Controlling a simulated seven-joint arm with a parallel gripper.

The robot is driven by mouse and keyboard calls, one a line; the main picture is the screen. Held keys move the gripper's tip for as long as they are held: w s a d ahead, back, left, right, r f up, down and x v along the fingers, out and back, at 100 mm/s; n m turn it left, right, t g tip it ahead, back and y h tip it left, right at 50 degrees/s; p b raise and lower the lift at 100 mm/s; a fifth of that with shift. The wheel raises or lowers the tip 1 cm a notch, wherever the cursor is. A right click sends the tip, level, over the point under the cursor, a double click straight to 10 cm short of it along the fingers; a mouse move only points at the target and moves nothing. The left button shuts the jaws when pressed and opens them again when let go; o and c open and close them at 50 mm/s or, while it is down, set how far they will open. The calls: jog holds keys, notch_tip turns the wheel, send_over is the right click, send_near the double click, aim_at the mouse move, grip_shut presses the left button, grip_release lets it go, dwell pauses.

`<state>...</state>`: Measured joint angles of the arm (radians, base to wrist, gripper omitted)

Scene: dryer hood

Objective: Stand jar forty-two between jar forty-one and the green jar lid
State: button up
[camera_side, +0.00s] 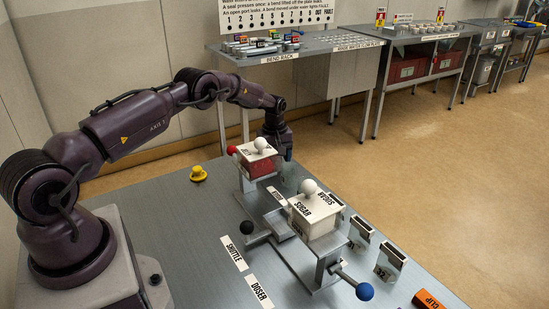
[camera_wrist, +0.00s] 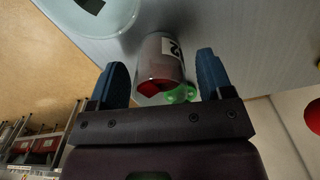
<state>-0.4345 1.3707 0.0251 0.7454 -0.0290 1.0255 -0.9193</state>
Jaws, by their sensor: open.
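My gripper (camera_wrist: 161,64) is open, its two blue fingers on either side of a small jar (camera_wrist: 158,68) with dark red at its near end. A narrow gap shows on each side of the jar. Its white label is turned and partly seen; a 2 seems to show, but I cannot read the whole number. A bright green piece (camera_wrist: 182,95), perhaps the green lid, shows beside the jar, partly hidden by my gripper. In the side view my gripper (camera_side: 284,150) is low behind the red-sided box. I cannot pick out jar forty-one.
A pale round glass vessel (camera_wrist: 92,8) is cut off at the wrist view's top left. In the side view, the red-sided box (camera_side: 258,160) and the SUGAR box (camera_side: 316,212) stand close to my gripper.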

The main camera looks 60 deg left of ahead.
jog(key=s+d+r+m+t, duration=0.15)
jog(key=d+r, duration=0.25)
jog(key=r, duration=0.9)
jog(key=s+d+r+m, duration=0.2)
jog(key=d+r+m, duration=0.15)
jog(key=r, duration=0.95)
jog(key=s+d+r+m+t, duration=0.1)
jog(key=s+d+r+m, duration=0.2)
jog(key=s+d+r, duration=0.35)
jog(key=s+d+r+m+t, duration=0.2)
jog(key=s+d+r+m, duration=0.2)
jog(key=s+d, duration=0.5)
jog(key=s+f+m, duration=0.1)
jog(key=s+m, duration=0.1)
jog(key=s, duration=0.4)
jog(key=s+d+f+m+t, duration=0.1)
jog(key=s+f, duration=0.1)
jog(key=s, duration=0.5)
jog(key=shift+d+f+m, duration=0.25)
jog(key=shift+m, duration=0.15)
